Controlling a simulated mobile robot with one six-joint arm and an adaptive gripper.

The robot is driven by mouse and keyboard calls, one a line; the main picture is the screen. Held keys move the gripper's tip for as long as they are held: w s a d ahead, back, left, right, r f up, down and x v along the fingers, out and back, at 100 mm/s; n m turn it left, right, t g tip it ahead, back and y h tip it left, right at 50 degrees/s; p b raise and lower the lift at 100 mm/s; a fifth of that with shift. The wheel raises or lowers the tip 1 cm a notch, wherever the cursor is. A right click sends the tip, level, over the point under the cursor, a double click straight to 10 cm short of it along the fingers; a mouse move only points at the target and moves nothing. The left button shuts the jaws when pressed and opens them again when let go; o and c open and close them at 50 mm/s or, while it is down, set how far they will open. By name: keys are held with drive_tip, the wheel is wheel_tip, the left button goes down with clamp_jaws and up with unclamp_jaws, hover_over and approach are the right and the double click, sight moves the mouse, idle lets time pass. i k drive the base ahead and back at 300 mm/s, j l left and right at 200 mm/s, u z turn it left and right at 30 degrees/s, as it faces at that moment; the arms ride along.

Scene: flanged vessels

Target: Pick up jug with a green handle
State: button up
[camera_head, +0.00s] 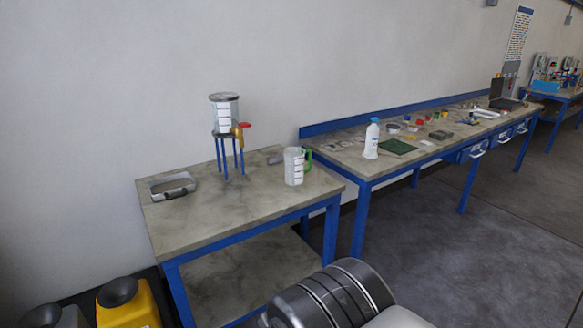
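The jug (293,167) stands upright on the near table (218,211), close to its right end. It is whitish and see-through, with markings on its side. Its green handle (308,160) points to the right. A large grey and black ribbed cylindrical part at the bottom middle looks like a link of my arm. My gripper does not show in this view, so I cannot see whether it is open or shut. Nothing stands in front of the jug.
A clear vessel (224,113) with a red-handled tap stands on blue legs left of the jug. A grey tray-like item (172,187) lies at the table's left. A white bottle (371,139) stands on the neighbouring bench. A yellow container (128,303) is on the floor, lower left.

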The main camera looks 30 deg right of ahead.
sight(294, 157)
drive_tip(key=i+l+z, duration=0.1)
drive_tip(key=i+l, duration=0.3)
drive_tip(key=i+l+z, duration=0.15)
drive_tip(key=i+l, duration=0.2)
drive_tip(key=i, duration=0.15)
drive_tip(key=i+l+z, duration=0.1)
drive_tip(key=i+l, duration=0.25)
drive_tip(key=i, duration=0.15)
drive_tip(key=i+l+z, duration=0.15)
drive_tip(key=i, duration=0.35)
drive_tip(key=i+l+z, duration=0.1)
drive_tip(key=i+l, duration=0.25)
drive_tip(key=i, duration=0.15)
